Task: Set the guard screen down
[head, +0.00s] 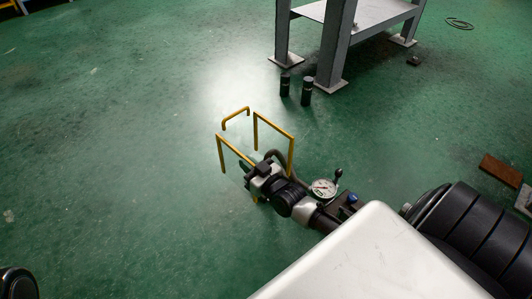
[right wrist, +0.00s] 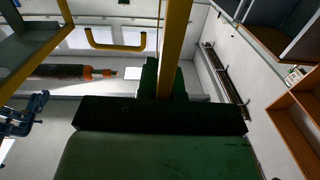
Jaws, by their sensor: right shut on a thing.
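The guard screen (head: 274,126) shows in the head view as thin yellow bars with open or see-through space between them and a small yellow handle-like bar at its far side. My right gripper (head: 254,173) is shut on a yellow bar at its near side. The gripper hides part of that bar. I cannot tell whether the screen's lower ends touch the floor. In the right wrist view a yellow bar of the screen (right wrist: 175,45) rises from between the dark jaws, with a bent yellow bar to its left. My left gripper is not in view.
Green floor (head: 110,130) is clear to the left and around the screen. A grey steel stand (head: 333,50) is at the back, with two dark cylinders (head: 306,92) by its foot. A round gauge (head: 323,188) shows beside my right wrist. A brown block (head: 499,169) lies at right.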

